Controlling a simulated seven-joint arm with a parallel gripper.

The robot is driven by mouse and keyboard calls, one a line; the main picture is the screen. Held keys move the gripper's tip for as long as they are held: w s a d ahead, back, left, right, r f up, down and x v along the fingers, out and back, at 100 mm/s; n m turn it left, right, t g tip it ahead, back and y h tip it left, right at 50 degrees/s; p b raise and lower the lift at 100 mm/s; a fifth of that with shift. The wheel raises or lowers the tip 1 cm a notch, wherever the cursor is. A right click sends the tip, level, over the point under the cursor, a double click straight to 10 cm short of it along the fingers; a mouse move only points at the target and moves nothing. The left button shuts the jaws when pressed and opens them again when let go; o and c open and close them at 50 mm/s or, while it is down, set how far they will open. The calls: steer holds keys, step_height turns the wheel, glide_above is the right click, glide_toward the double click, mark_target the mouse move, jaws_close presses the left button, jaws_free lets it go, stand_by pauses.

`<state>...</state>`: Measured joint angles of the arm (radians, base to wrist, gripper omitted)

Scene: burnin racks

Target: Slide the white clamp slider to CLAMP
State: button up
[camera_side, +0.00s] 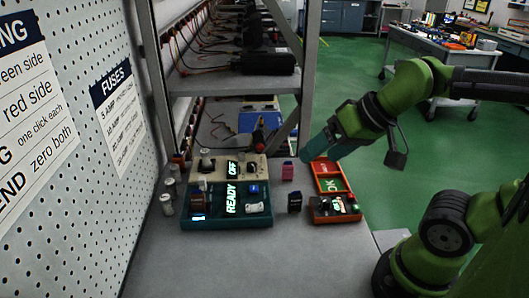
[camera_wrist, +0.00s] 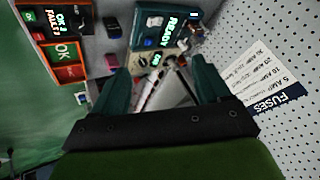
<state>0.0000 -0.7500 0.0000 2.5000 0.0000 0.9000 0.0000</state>
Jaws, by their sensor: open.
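A white slider-like piece (camera_side: 258,207) sits at the front right of the teal fixture (camera_side: 225,222), in front of a blue part (camera_side: 253,190). The fixture's display reads READY. I cannot read a CLAMP mark, and I cannot tell which end the slider is at. My gripper (camera_wrist: 158,68) is open and empty. In the side view my gripper (camera_side: 318,151) is above the bench, behind and right of the fixture, apart from it.
A beige box (camera_side: 216,170) reading OFF stands behind the fixture. Orange-red boxes (camera_side: 331,184) with lit displays, a pink block (camera_side: 287,171) and a dark block (camera_side: 295,202) are to the right. White-capped jars (camera_side: 167,204) stand left, near the pegboard (camera_side: 105,50). The front bench is clear.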

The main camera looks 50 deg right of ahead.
steer(key=shift+c, duration=0.4)
steer(key=shift+a+f, duration=0.1)
steer(key=shift+a, duration=0.1)
steer(key=shift+c, duration=1.2)
steer(key=shift+w+a+f+n+g+y, duration=0.3)
steer(key=shift+w+a+f+n+g, duration=0.1)
steer(key=shift+w+a+f+g, duration=0.35)
steer(key=shift+c, duration=1.1)
steer(key=m+g+h, duration=0.3)
steer(key=m+h, duration=0.3)
glide_toward(201, 178)
steer(key=shift+t, duration=0.25)
steer(key=x, duration=1)
steer(key=shift+s+d+f, duration=0.1)
steer(key=shift+s+f, duration=0.1)
steer(key=shift+f, duration=0.1)
jaws_close()
